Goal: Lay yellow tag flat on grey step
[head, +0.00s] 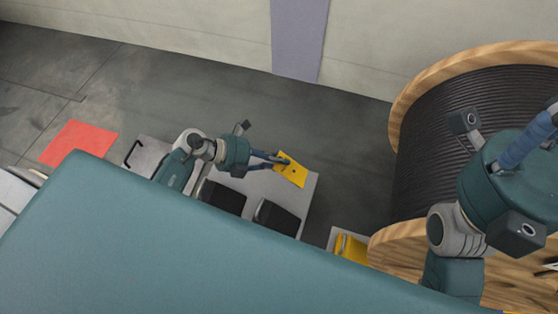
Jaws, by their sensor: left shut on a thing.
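The yellow tag (293,172) is a flat yellow piece with a small dark hole, near the centre of the head view. My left gripper (280,160) is shut on its upper left edge. The tag shows over the far right part of the grey step (264,185), a light grey top with two black pads. I cannot tell whether the tag touches the step or hovers just above it. My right gripper (549,118) is at the right edge, partly cut off, so its jaw opening is unclear.
A large wooden cable drum (425,130) wound with black cable stands at the right. A yellow item (350,247) on a grey base sits right of the step. A red-orange mat (80,143) lies on the floor at left. Floor behind the step is clear.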

